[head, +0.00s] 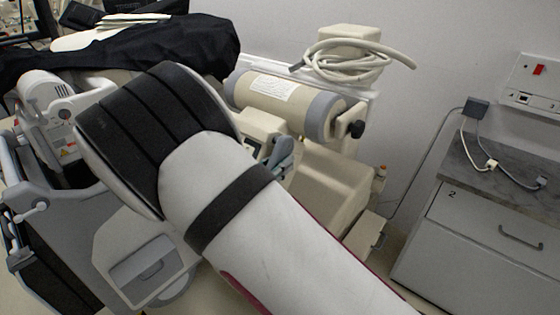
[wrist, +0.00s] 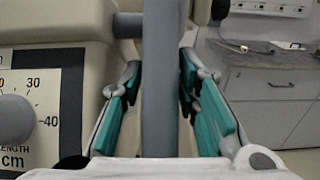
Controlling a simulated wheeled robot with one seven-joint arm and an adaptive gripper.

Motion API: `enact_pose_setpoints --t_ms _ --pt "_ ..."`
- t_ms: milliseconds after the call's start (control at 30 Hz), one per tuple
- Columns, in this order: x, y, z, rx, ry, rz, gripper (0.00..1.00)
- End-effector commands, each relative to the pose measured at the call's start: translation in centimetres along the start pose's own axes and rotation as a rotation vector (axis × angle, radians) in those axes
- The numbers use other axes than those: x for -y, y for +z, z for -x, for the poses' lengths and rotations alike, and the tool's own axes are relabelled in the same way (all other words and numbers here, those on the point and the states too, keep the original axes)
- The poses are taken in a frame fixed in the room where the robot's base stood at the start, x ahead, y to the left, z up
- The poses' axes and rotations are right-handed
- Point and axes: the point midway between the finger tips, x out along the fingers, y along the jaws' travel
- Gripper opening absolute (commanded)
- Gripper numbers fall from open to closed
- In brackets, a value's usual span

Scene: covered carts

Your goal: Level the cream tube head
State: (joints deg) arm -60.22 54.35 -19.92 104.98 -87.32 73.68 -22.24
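The cream tube head (head: 280,98) is a cylinder with grey end bands in the head view. Its axis slopes down to the right in the picture. A black knob (head: 356,129) stands at its right end. In the wrist view, a cream housing (wrist: 55,22) with a numbered dial panel (wrist: 45,85) fills the left side. My gripper (wrist: 161,68) has teal finger pads on both sides of an upright grey bar (wrist: 160,85). The pads come close to the bar; contact is not clear.
A coiled cable (head: 350,62) lies above the tube head by the wall. A black cover (head: 190,45) drapes equipment at the back left. A grey cart (head: 55,215) stands at the left. A drawer cabinet (head: 490,240) stands at the right, with floor between.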

Motion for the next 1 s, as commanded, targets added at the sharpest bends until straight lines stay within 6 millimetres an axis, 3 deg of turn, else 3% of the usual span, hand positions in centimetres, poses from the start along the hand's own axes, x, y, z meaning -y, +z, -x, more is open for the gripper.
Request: enact_pose_setpoints --t_ms 367,500,1000 --pt "-0.01 0.02 -0.61 0.000 0.001 0.000 0.29" --pt "0.00 0.02 -0.60 0.000 0.000 0.000 0.00" --pt "-0.05 -0.96 -0.86 0.038 0.001 0.003 0.00"
